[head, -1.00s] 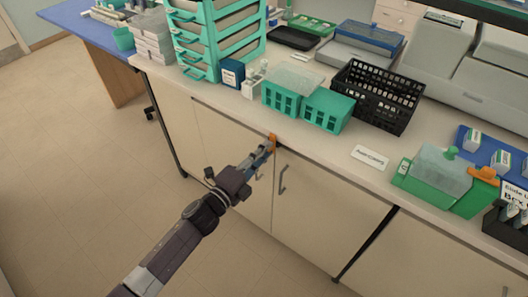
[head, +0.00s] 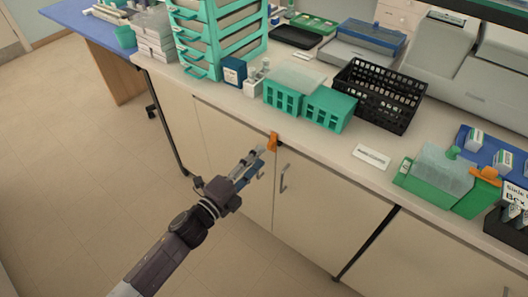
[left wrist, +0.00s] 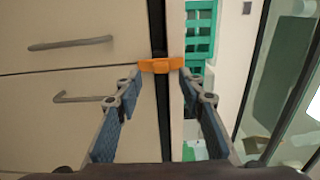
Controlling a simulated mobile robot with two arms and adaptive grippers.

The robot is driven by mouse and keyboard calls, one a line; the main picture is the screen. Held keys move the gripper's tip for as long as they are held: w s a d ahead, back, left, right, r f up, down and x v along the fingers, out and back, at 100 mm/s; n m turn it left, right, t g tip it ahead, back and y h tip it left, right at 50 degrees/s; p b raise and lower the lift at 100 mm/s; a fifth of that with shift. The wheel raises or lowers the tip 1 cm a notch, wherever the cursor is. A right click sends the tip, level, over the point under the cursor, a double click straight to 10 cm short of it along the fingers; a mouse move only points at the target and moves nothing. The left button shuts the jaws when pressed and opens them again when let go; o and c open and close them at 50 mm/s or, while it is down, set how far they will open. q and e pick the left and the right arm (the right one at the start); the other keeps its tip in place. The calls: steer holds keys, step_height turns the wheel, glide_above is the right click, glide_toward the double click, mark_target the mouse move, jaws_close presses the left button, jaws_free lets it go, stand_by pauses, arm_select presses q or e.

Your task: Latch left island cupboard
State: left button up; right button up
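The left island cupboard has two pale doors (head: 238,150) below the counter, each with a grey bar handle near the seam. An orange latch (head: 273,142) sits at the top of this seam, just under the counter edge. In the left wrist view the latch (left wrist: 160,66) lies across the dark gap between doors and counter edge. My left gripper (head: 261,155) is open in front of the latch and a little below it in the head view. In the left wrist view its fingertips (left wrist: 160,76) are apart, near the latch's two ends; contact cannot be told. My right gripper is out of view.
Teal racks (head: 328,109), a black basket (head: 376,95) and a green staining box (head: 445,180) stand on the counter (head: 330,150) above the doors. A blue table (head: 72,24) is at the far left. The floor (head: 75,160) in front is clear.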

arm_select(q)
steer(key=v, duration=0.7)
steer(key=shift+s+a, duration=0.2)
steer(key=shift+s, duration=0.05)
steer(key=s+a+f+n+g+y, duration=0.1)
steer(key=s+a+f+n+y, duration=0.2)
steer(key=f, duration=0.7)
steer(key=s+a+f+n+g+y, duration=0.2)
steer(key=a+f+n, duration=0.3)
steer(key=f, duration=0.5)
steer(key=s+a+f+n+g+y, duration=0.1)
steer(key=s+a+f+n+y, duration=0.25)
steer(key=f, duration=0.75)
steer(key=s+a+f+n+g+y, duration=0.1)
steer(key=s+a+f+n+g, duration=0.15)
steer(key=s+f, duration=0.35)
steer(key=s+a+f+n+g+y, duration=0.1)
steer(key=s+a+f+n+g, duration=0.1)
steer(key=s+f+n, duration=0.35)
steer(key=s+f+n+g, duration=0.1)
steer(key=s+f, duration=0.3)
steer(key=s, duration=0.7)
steer(key=s+f+n+g, duration=0.2)
steer(key=s+f+g, duration=0.2)
steer(key=s, duration=0.7)
steer(key=shift+s+f, duration=0.3)
steer(key=shift+f, duration=0.1)
steer(key=shift+n, duration=0.25)
